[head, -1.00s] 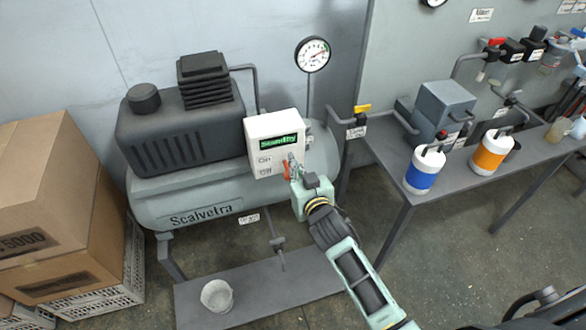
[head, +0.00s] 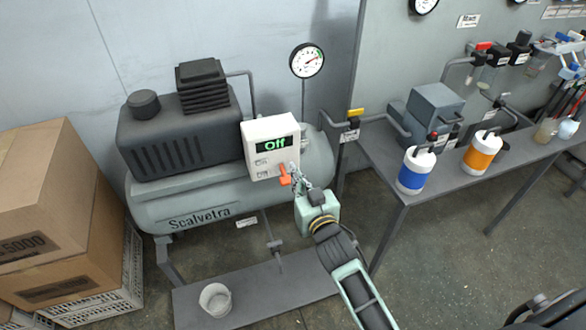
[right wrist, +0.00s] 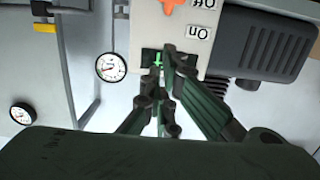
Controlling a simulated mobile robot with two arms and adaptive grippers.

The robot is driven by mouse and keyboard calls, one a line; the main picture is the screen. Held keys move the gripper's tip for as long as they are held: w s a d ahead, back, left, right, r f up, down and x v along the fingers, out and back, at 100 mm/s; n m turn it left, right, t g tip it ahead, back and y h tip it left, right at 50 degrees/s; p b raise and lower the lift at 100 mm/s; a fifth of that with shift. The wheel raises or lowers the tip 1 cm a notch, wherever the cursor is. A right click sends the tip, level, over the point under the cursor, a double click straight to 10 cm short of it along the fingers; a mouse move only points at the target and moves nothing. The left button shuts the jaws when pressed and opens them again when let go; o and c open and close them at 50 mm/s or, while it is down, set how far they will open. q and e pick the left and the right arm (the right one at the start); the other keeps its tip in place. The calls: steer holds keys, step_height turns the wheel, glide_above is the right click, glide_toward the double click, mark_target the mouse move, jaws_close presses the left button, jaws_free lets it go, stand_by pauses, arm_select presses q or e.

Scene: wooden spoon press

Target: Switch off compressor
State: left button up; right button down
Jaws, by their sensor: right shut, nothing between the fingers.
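The compressor (head: 180,198) is a grey tank with a dark motor housing on top. Its white control box (head: 257,132) has a green display (head: 275,144) that reads "Off", with On and Off labels below. The orange switch handle (head: 284,174) is at the box's lower right and points down toward the Off label's level; it also shows in the right wrist view (right wrist: 172,5). My right gripper (head: 296,172) is shut and empty, close beside the handle; I cannot tell whether they touch. My left gripper is not in view.
A pressure gauge (head: 307,61) stands behind the compressor. A workbench (head: 400,185) at right holds blue and orange canisters. Cardboard boxes (head: 45,210) stack at left. A small bucket (head: 216,299) sits on the base plate below.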

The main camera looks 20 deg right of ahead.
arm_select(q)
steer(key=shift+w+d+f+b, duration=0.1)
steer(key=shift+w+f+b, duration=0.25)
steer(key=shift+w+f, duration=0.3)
arm_select(e)
steer(key=s, duration=0.6)
steer(key=shift+d+f, duration=0.2)
steer(key=shift+f, duration=0.25)
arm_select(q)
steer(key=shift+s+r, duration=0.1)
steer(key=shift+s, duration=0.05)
